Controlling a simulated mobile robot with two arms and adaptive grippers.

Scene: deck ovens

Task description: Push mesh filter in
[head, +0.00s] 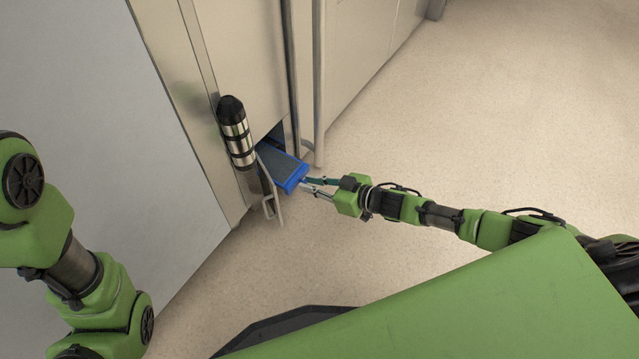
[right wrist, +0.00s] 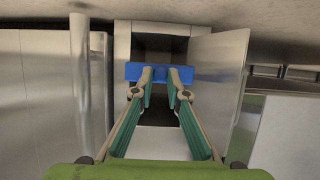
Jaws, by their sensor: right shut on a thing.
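The mesh filter (head: 281,166) has a blue frame with a dark grey mesh top. It sticks partly out of a dark opening low in the pale cabinet front in the head view. Its blue front edge shows in the right wrist view (right wrist: 135,72). My right gripper (head: 304,183) is at that outer edge; its two fingers are closed on the blue frame, seen in the wrist view (right wrist: 160,76). The filter's inner end is hidden inside the slot (right wrist: 160,46). My left arm is at the left of the head view, and its gripper is out of frame.
A vertical metal bar (head: 318,80) is right of the slot. The floor (head: 450,110) to the right is clear.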

